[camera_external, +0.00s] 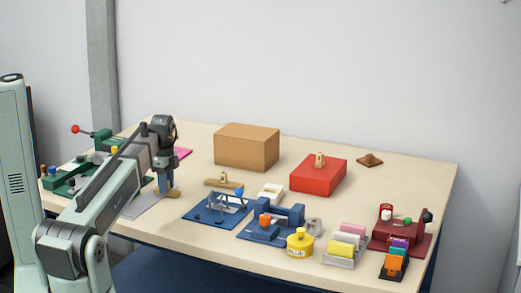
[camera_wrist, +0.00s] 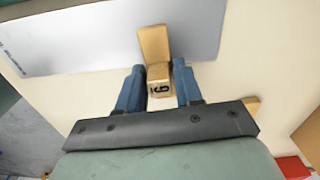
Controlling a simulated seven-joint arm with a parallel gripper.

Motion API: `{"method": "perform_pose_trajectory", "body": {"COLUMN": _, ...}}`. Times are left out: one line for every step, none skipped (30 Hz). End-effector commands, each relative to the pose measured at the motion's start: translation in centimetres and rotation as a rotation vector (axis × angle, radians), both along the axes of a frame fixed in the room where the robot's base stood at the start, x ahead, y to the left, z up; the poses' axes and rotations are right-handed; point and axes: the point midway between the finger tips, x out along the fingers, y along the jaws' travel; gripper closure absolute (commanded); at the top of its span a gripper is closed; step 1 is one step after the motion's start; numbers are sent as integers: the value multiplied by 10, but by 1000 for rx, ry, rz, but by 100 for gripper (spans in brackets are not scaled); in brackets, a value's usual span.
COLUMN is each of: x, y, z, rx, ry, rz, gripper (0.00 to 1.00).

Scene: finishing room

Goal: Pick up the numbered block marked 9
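A small tan wooden block (camera_wrist: 159,74) with a dark digit on its near face sits between my fingertips in the wrist view. The digit is turned, so 6 or 9 is hard to tell. In the external view my gripper (camera_external: 164,183) is low at the table, by a tan wooden piece (camera_external: 172,193). Other small tan blocks stand on a wooden strip (camera_external: 223,177) and on the red box (camera_external: 319,160); their marks are unreadable.
A longer wooden piece (camera_wrist: 153,42) touches or adjoins the block's far side, over a grey plate (camera_wrist: 100,38). A brown box (camera_external: 246,147) and red box (camera_external: 310,179) stand farther right. Blue fixtures (camera_external: 202,211) and a yellow pot (camera_external: 299,243) crowd the front.

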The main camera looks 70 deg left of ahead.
Motion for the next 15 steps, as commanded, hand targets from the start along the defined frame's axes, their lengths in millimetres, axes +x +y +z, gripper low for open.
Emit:
{"method": "perform_pose_trajectory", "body": {"x": 0, "y": 0, "z": 0, "rx": 0, "ry": 0, "rz": 0, "gripper": 70}}
{"method": "perform_pose_trajectory", "body": {"x": 0, "y": 0, "z": 0, "rx": 0, "ry": 0, "rz": 0, "gripper": 73}}
{"method": "perform_pose_trajectory", "body": {"x": 0, "y": 0, "z": 0, "rx": 0, "ry": 0, "rz": 0, "gripper": 77}}
{"method": "perform_pose_trajectory", "body": {"x": 0, "y": 0, "z": 0, "rx": 0, "ry": 0, "rz": 0, "gripper": 79}}
{"method": "perform_pose_trajectory", "body": {"x": 0, "y": 0, "z": 0, "rx": 0, "ry": 0, "rz": 0, "gripper": 82}}
{"method": "perform_pose_trajectory", "body": {"x": 0, "y": 0, "z": 0, "rx": 0, "ry": 0, "rz": 0, "gripper": 86}}
{"method": "perform_pose_trajectory", "body": {"x": 0, "y": 0, "z": 0, "rx": 0, "ry": 0, "rz": 0, "gripper": 89}}
{"method": "perform_pose_trajectory", "body": {"x": 0, "y": 0, "z": 0, "rx": 0, "ry": 0, "rz": 0, "gripper": 92}}
{"method": "perform_pose_trajectory", "body": {"x": 0, "y": 0, "z": 0, "rx": 0, "ry": 0, "rz": 0, "gripper": 96}}
{"method": "perform_pose_trajectory", "body": {"x": 0, "y": 0, "z": 0, "rx": 0, "ry": 0, "rz": 0, "gripper": 99}}
{"method": "perform_pose_trajectory", "body": {"x": 0, "y": 0, "z": 0, "rx": 0, "ry": 0, "rz": 0, "gripper": 100}}
{"method": "perform_pose_trajectory", "body": {"x": 0, "y": 0, "z": 0, "rx": 0, "ry": 0, "rz": 0, "gripper": 100}}
{"method": "perform_pose_trajectory", "body": {"x": 0, "y": 0, "z": 0, "rx": 0, "ry": 0, "rz": 0, "gripper": 100}}
{"method": "perform_pose_trajectory", "body": {"x": 0, "y": 0, "z": 0, "rx": 0, "ry": 0, "rz": 0, "gripper": 100}}
{"method": "perform_pose_trajectory", "body": {"x": 0, "y": 0, "z": 0, "rx": 0, "ry": 0, "rz": 0, "gripper": 100}}
